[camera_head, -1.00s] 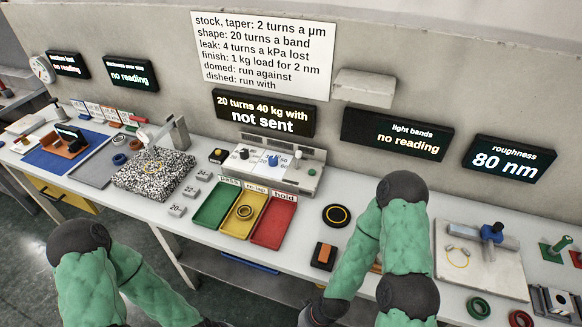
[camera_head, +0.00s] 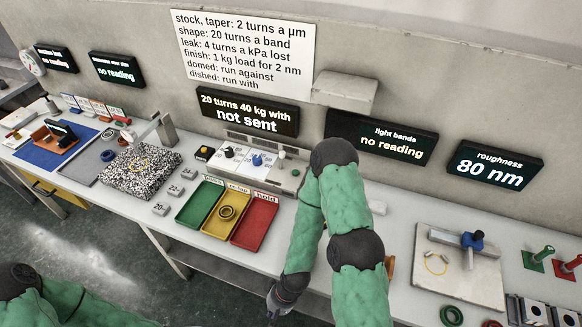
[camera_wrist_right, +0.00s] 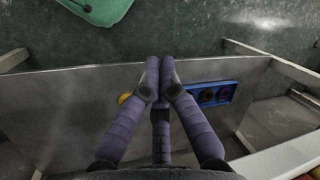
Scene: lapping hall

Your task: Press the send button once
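The control panel (camera_head: 258,165) stands on the bench behind the trays, with a black knob (camera_head: 229,152), a blue knob (camera_head: 257,160) and a small pale knob or button (camera_head: 281,154). A small black box with a yellowish top (camera_head: 204,152) sits just left of it. I cannot tell which part is the send button. The display above (camera_head: 247,112) reads "20 turns 40 kg with not sent". My right gripper (camera_head: 277,303) hangs low by the bench's front edge, away from the panel. In the right wrist view its fingertips (camera_wrist_right: 158,65) meet, empty. My left gripper is out of view.
Green (camera_head: 200,204), yellow (camera_head: 219,226) and red (camera_head: 263,223) trays lie in front of the panel. A speckled plate (camera_head: 130,180) is to their left. My right arm covers the bench right of the panel. A blue holder (camera_wrist_right: 224,94) shows in the wrist view.

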